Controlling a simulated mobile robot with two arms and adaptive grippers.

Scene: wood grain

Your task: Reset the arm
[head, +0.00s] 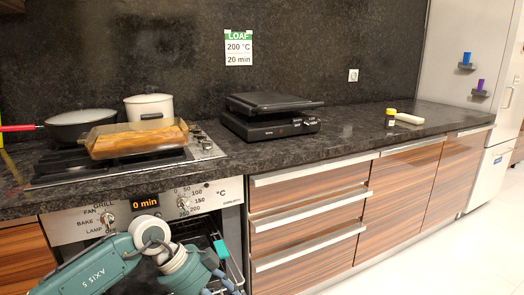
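My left arm (123,255), teal with grey-white joints, comes in from the bottom left of the head view. It is bent in front of the oven (75,228), below the control panel. Its far end runs down to the bottom edge near the oven's right side. The fingers of my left gripper are not clear there, so I cannot tell whether it is open or holds anything. My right arm and gripper are out of view.
A loaf in a glass dish (135,140) stands on the stove, by a black pan (80,122) and a white pot (149,106). A black grill (270,116) is to the right. The floor at right is clear.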

